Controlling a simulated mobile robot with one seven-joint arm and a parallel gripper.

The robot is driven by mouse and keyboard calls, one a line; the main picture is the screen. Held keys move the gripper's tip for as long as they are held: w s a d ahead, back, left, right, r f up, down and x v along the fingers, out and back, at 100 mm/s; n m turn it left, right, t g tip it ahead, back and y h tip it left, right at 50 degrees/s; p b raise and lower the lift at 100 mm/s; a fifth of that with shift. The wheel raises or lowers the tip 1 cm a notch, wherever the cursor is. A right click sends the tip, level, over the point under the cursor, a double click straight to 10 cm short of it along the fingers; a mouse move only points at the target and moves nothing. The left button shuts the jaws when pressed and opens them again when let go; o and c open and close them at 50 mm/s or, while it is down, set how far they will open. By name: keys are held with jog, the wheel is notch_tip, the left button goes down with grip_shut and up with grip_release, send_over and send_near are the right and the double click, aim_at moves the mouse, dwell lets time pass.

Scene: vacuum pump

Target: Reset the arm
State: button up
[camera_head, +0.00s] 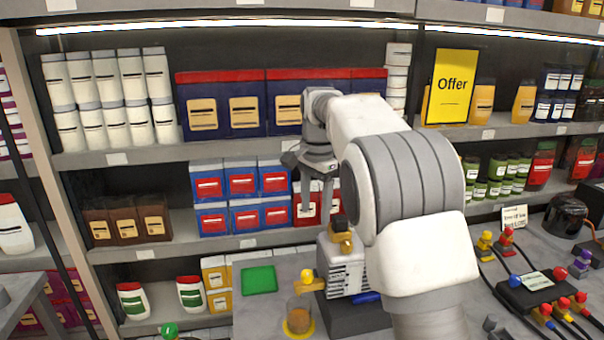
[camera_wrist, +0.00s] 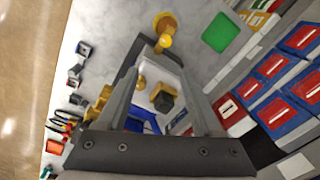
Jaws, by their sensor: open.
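My gripper (camera_head: 317,200) hangs from my raised arm in the middle of the head view, fingers pointing down. It is open and nothing shows between its fingers. In the wrist view my gripper (camera_wrist: 160,62) frames the vacuum pump below. The pump (camera_head: 345,272) has a white ribbed body with a yellow and black fitting on top, and stands on a dark block. It sits below my gripper, apart from it. The pump also shows in the wrist view (camera_wrist: 150,98), partly hidden by my fingers.
A green square (camera_head: 259,280) and a small amber cup (camera_head: 299,315) on a yellow disc are left of the pump. A black block with cables (camera_head: 530,290) and coloured connectors lies at the right. Stocked shelves with blue boxes (camera_head: 240,182) stand behind my arm.

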jog(key=s+d+r+n+t, duration=0.1)
jog(key=s+d+r+n, duration=0.25)
jog(key=s, duration=0.55)
jog(key=s+d+r+n+t, duration=0.2)
jog(key=s+d+r, duration=0.2)
jog(key=s, duration=0.4)
jog(key=s+d+f+n+t, duration=0.1)
jog(key=s+f+n, duration=0.1)
jog(key=s, duration=0.6)
jog(key=s+d+f+n+t, duration=0.1)
jog(key=s+f+n, duration=0.1)
jog(key=s+f, duration=0.3)
jog(key=s, duration=0.3)
jog(key=shift+s+d+f+n, duration=0.2)
jog(key=shift+s+d+n, duration=0.15)
jog(key=shift+d, duration=0.05)
